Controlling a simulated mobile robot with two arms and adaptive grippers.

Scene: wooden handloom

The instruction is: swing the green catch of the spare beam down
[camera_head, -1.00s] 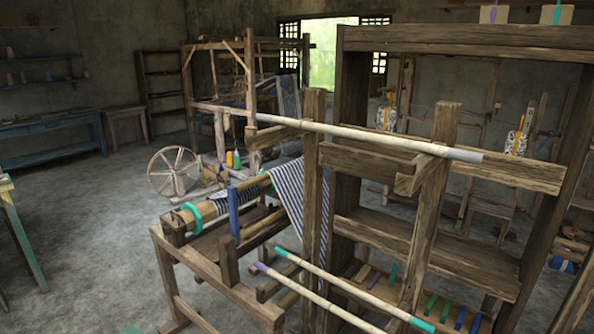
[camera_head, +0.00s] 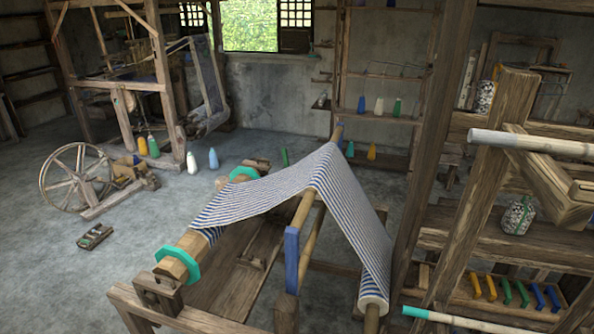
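I cannot pick out a green catch for certain. A wooden beam wound with blue-and-white striped cloth (camera_head: 245,205) has a teal-green flange (camera_head: 177,264) at its near end and another teal-green flange (camera_head: 243,175) at its far end. A pale pole with a teal-green end (camera_head: 416,312) shows at the bottom right. Another pole with a pale end (camera_head: 490,138) rests at the right frame. I cannot tell which of these is the spare beam. Neither of my grippers shows.
A blue upright piece (camera_head: 291,260) stands on the loom frame. A rack with yellow, green (camera_head: 507,292) and blue pieces is at lower right. A spinning wheel (camera_head: 75,180) and several bottles stand at the left. Bare floor (camera_head: 60,275) lies at the lower left.

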